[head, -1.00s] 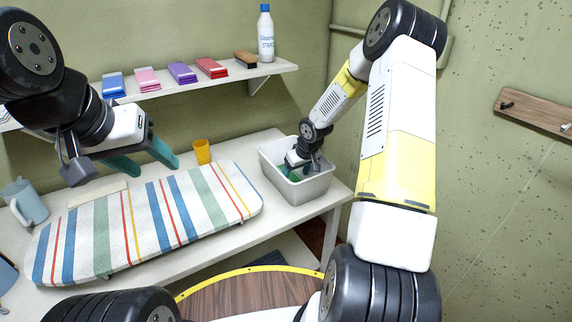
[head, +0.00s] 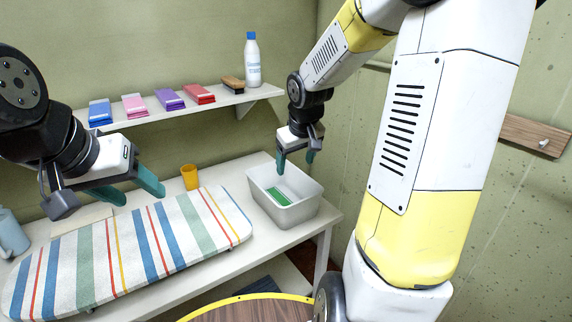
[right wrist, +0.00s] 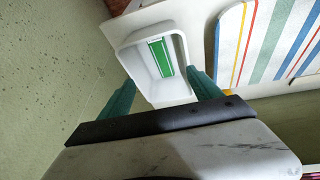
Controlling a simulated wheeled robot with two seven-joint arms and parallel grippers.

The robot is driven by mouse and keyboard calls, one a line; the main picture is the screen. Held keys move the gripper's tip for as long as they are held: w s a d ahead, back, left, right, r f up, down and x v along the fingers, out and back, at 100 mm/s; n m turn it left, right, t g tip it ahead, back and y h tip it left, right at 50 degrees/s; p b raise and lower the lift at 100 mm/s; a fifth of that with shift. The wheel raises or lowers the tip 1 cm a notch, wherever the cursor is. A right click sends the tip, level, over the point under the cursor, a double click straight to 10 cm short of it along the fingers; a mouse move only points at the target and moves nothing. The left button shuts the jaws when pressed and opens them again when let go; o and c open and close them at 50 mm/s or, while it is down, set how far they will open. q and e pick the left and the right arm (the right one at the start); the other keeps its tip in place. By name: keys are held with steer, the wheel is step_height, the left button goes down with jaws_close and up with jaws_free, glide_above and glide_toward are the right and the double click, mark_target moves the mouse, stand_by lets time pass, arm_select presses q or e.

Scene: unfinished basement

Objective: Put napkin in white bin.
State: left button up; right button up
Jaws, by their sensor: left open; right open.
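A green folded napkin (head: 279,197) lies inside the white bin (head: 312,208), on its floor. The bin stands at the right end of the table. In the right wrist view the napkin (right wrist: 161,58) shows as a green strip inside the bin (right wrist: 128,58). My right gripper (head: 295,164) is open and empty, above the bin and apart from the napkin. In the right wrist view its teal fingers (right wrist: 162,95) are spread. My left gripper (head: 138,190) is open and empty above the ironing board (head: 130,250).
A shelf (head: 165,107) on the wall holds blue, pink, purple and red folded cloths, a brush (head: 232,83) and a white bottle (head: 252,62). A blue-grey jug (head: 11,235) stands at the left.

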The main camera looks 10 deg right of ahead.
steer(key=s+a+r+m, duration=0.1)
steer(key=s+r, duration=0.2)
steer(key=s, duration=0.4)
steer(key=s+a+r+t+y, duration=0.1)
steer(key=s+a+r, duration=0.1)
steer(key=s+r, duration=0.2)
steer(key=s+a+r+m+y, duration=0.1)
steer(key=s+a+r, duration=0.1)
steer(key=s, duration=0.7)
steer(key=shift+s+r+m+t, duration=0.3)
steer(key=shift+s+r+t, duration=0.1)
steer(key=shift+r, duration=0.5)
